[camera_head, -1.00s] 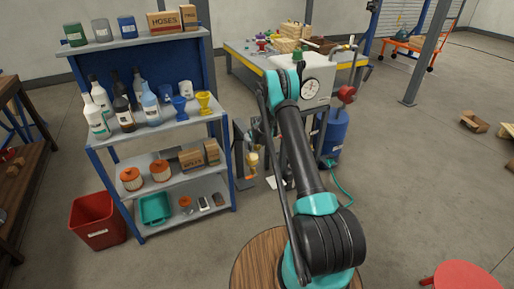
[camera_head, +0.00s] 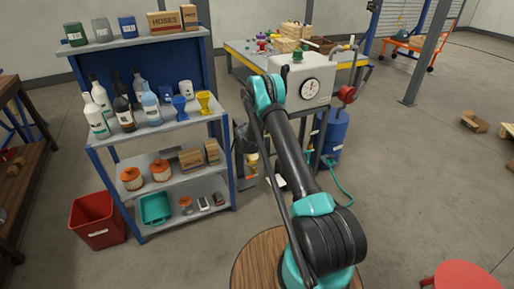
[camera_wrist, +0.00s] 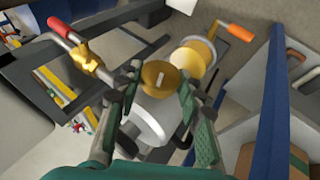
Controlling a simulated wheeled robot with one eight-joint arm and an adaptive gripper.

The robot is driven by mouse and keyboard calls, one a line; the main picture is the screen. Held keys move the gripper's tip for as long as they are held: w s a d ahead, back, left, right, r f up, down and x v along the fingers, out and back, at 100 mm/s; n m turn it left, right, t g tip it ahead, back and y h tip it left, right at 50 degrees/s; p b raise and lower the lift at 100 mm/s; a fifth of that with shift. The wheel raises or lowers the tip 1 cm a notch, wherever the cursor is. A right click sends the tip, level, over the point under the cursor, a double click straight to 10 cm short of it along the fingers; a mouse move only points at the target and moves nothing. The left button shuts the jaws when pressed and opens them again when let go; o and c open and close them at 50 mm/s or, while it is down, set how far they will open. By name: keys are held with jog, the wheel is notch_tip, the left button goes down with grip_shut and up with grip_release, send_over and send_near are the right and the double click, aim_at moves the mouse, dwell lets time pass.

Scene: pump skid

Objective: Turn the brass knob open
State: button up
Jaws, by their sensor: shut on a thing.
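The round brass knob (camera_wrist: 160,77) is in the upper middle of the wrist view, with a light slot mark on its face. My gripper (camera_wrist: 159,82) is shut on it, one green-padded finger at each side of its rim. Below the knob, a rounded pale-grey body shows between the fingers. In the head view, my arm runs up to the pump skid (camera_head: 300,85), and my gripper and the knob cannot be made out clearly there.
A brass valve with a red handle (camera_wrist: 62,28) is left of the knob in the wrist view. A brass part with an orange handle (camera_wrist: 241,32) is to the right. In the head view, the blue shelf rack (camera_head: 167,131) stands close left of the skid.

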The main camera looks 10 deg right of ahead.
dwell(0.4)
jog(key=o, duration=1.2)
jog(key=shift+c, duration=0.2)
jog(key=v, duration=1.2)
jog(key=shift+a+f, duration=0.1)
